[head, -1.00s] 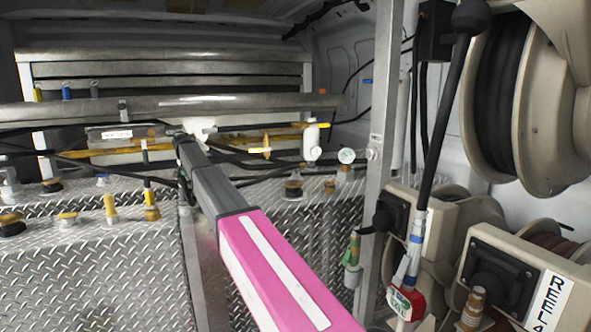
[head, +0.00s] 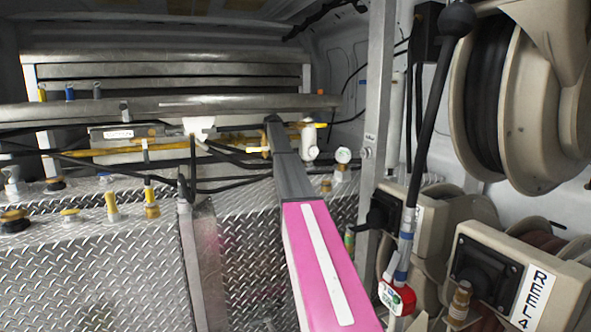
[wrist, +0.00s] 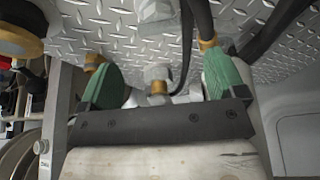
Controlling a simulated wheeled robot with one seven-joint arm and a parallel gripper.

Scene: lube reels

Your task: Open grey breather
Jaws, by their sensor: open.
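My gripper (wrist: 163,84) shows in the wrist view with its two green finger pads apart and empty. Silvery-grey fittings with a brass collar (wrist: 158,80) appear between and beyond the pads; I cannot tell whether the pads touch them. In the head view my arm reaches forward to the pipework, and its fingers cannot be made out there. A small grey-topped fitting (head: 97,90) stands at the upper left beside a blue one (head: 69,92) and a yellow one (head: 42,93). I cannot tell for certain which part is the grey breather.
Brass-capped fittings (head: 151,205) stand on the diamond-plate tank at left. Black hoses (head: 230,187) cross it. A metal post (head: 376,120) and hose reels (head: 487,110) close off the right. A white cylinder (head: 309,142) stands near my arm's far end.

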